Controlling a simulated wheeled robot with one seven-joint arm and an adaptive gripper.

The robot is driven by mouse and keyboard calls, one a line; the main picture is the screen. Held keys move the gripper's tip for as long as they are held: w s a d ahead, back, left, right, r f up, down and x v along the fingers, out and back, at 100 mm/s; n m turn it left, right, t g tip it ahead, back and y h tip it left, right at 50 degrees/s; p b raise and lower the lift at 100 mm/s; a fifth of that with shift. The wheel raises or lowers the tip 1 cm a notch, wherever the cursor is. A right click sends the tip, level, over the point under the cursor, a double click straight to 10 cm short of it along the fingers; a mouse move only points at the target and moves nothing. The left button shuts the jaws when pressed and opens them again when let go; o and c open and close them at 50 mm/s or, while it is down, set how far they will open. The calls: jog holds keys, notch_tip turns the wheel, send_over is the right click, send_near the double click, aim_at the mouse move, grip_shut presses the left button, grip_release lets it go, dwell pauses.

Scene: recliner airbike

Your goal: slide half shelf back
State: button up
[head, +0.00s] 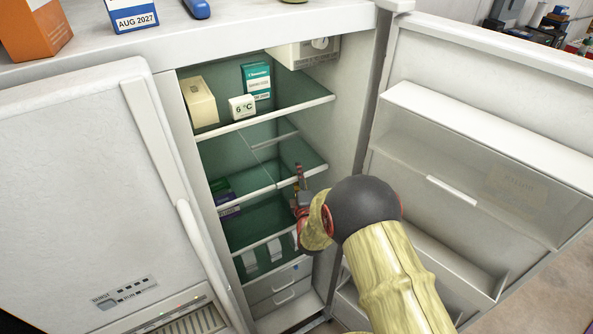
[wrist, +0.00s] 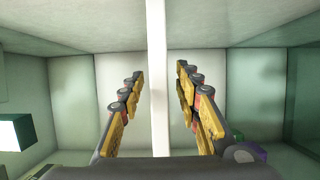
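The half shelf (head: 260,189) is a glass shelf with a white front edge, at middle height inside the open fridge. A seam crosses its glass. My gripper (head: 300,187) is at the right part of this front edge, partly hidden by my own wrist. In the wrist view my gripper (wrist: 160,85) is open, with one finger on each side of a white bar (wrist: 158,45), which appears to be the shelf's front edge. Gaps show between the bar and both fingers. The back of the shelf is partly hidden in the head view.
The upper shelf (head: 280,111) holds a cream box (head: 199,101), a teal box (head: 256,80) and a 6 °C display (head: 242,107). A purple and green box (head: 225,199) stands below at left. The open fridge door (head: 470,125) is close on the right.

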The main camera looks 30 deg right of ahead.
jog(key=shift+w+d, duration=0.25)
jog(key=shift+w, duration=0.65)
jog(key=shift+d, duration=0.15)
jog(key=shift+c, duration=1.2)
grip_shut()
jog(key=shift+f, duration=0.1)
